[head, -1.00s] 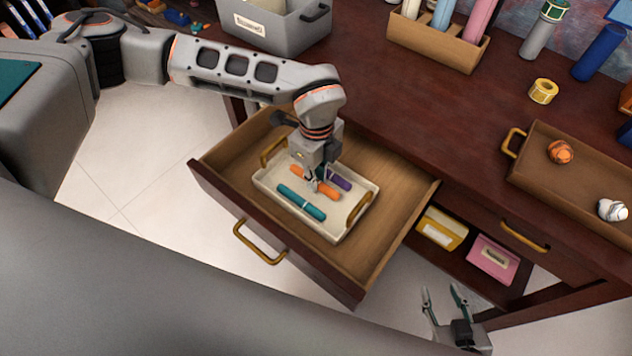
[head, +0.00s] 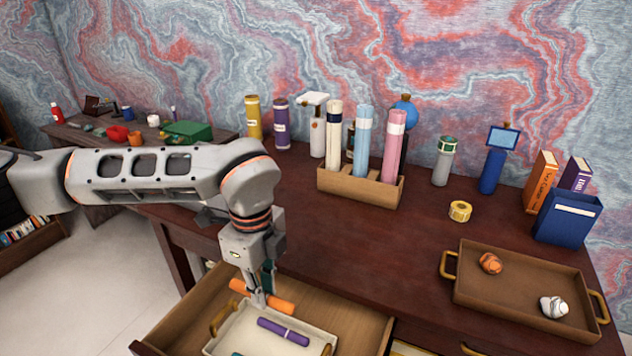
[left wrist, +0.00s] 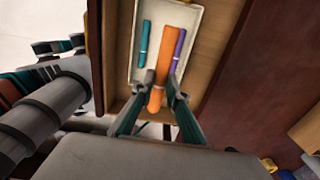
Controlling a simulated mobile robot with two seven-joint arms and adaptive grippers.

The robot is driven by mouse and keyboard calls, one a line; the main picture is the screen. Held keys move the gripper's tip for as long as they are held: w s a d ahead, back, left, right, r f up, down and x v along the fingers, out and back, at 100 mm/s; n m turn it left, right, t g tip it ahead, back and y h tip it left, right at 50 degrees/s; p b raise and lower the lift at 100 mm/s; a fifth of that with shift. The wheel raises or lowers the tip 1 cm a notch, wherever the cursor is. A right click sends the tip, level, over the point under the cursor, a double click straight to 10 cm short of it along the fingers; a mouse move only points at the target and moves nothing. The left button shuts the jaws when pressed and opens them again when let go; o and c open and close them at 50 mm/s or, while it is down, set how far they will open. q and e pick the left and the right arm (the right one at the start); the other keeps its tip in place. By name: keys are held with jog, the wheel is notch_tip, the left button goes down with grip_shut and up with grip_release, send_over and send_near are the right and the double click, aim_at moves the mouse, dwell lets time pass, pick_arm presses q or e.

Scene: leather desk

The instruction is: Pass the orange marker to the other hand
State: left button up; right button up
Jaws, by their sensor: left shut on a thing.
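My left gripper (head: 262,298) is shut on the orange marker (head: 245,288), gripping it near its middle. The marker lies across the fingers, raised above the cream tray (head: 228,336) in the open drawer. In the left wrist view the orange marker (left wrist: 160,70) sits between the fingertips (left wrist: 159,88) and looks larger than the markers below it. The purple marker (head: 283,331) lies in the tray and also shows in the left wrist view (left wrist: 179,45). The teal marker (left wrist: 144,42) lies in the tray too. My right gripper is not in view.
The wooden drawer (head: 352,328) stands open below the desk top (head: 370,245). The middle of the desk is clear.

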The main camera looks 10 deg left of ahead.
pick_arm(q)
jog(key=shift+a+r+m, duration=0.1)
jog(key=shift+a+m, duration=0.2)
jog(key=shift+m, duration=0.9)
jog(key=m, duration=0.3)
jog(key=shift+a, duration=0.35)
jog(key=m, duration=0.3)
jog(key=shift+a+r, duration=0.1)
jog(key=shift+a, duration=0.2)
jog(key=s+a+n+p, duration=0.1)
jog(key=a+n, duration=0.3)
jog(key=n, duration=1.1)
jog(key=s+a+r+n+p, duration=0.1)
jog(key=a+n, duration=0.3)
jog(key=n, duration=1.1)
jog(key=shift+a+r, duration=0.3)
